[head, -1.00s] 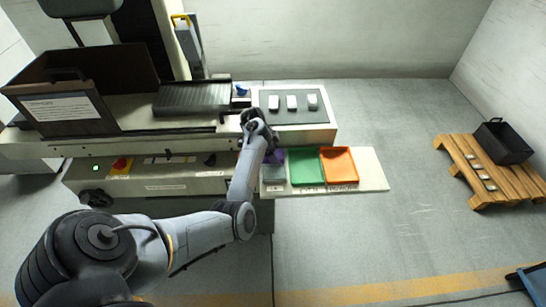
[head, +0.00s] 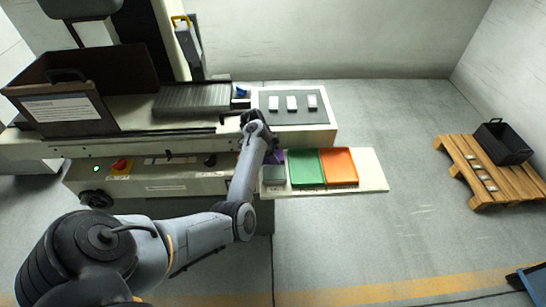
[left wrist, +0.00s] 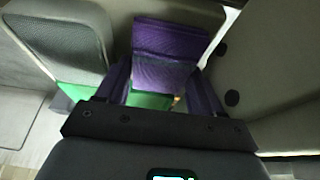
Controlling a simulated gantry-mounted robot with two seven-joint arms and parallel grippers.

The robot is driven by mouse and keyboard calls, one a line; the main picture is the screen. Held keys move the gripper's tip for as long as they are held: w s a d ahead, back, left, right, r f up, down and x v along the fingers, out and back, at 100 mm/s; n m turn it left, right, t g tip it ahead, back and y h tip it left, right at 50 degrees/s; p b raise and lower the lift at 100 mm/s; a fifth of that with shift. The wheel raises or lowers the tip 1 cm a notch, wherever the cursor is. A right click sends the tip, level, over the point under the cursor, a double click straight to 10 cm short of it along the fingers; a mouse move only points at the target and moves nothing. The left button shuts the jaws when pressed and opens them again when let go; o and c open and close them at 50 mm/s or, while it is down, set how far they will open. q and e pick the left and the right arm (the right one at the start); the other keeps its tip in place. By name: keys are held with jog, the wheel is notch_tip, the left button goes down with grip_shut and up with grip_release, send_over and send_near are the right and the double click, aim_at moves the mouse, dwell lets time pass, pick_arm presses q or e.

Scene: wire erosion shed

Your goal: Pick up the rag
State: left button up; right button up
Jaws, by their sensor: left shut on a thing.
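The rag is a purple cloth; in the left wrist view it (left wrist: 170,55) shows as a folded purple piece between my left gripper's fingers. In the head view only a small patch of the rag (head: 279,156) shows beside the gripper. My left gripper (head: 271,154) is shut on the rag, at the left end of the pale shelf with the trays. In the left wrist view the gripper (left wrist: 165,92) has purple showing along both fingers. The head view's arm link hides much of the grip. My right gripper is not in view.
A grey tray (head: 273,174), a green tray (head: 307,167) and an orange tray (head: 340,166) sit on the pale shelf (head: 372,168). The machine bed behind carries three small light blocks (head: 292,103). A pallet (head: 465,165) with a black crate (head: 503,143) stands far right. Floor between is clear.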

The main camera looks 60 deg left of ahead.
aim_at(279, 154)
pick_arm(q)
jog(key=shift+r, duration=0.1)
jog(key=shift+r, duration=0.25)
notch_tip(279, 154, up, 4)
jog(key=shift+f+p, duration=0.2)
jog(key=shift+p, duration=0.25)
jog(key=d+r, duration=0.2)
jog(key=d, duration=0.2)
jog(key=d+r+p, duration=0.1)
jog(key=d+r, duration=0.1)
jog(key=d, duration=0.1)
jog(key=w+d+r+p, duration=0.1)
jog(key=d+r, duration=0.2)
jog(key=d, duration=0.1)
jog(key=shift+d, duration=0.3)
jog(key=o, duration=0.5)
jog(key=c, duration=0.4)
jog(key=shift+c, duration=0.2)
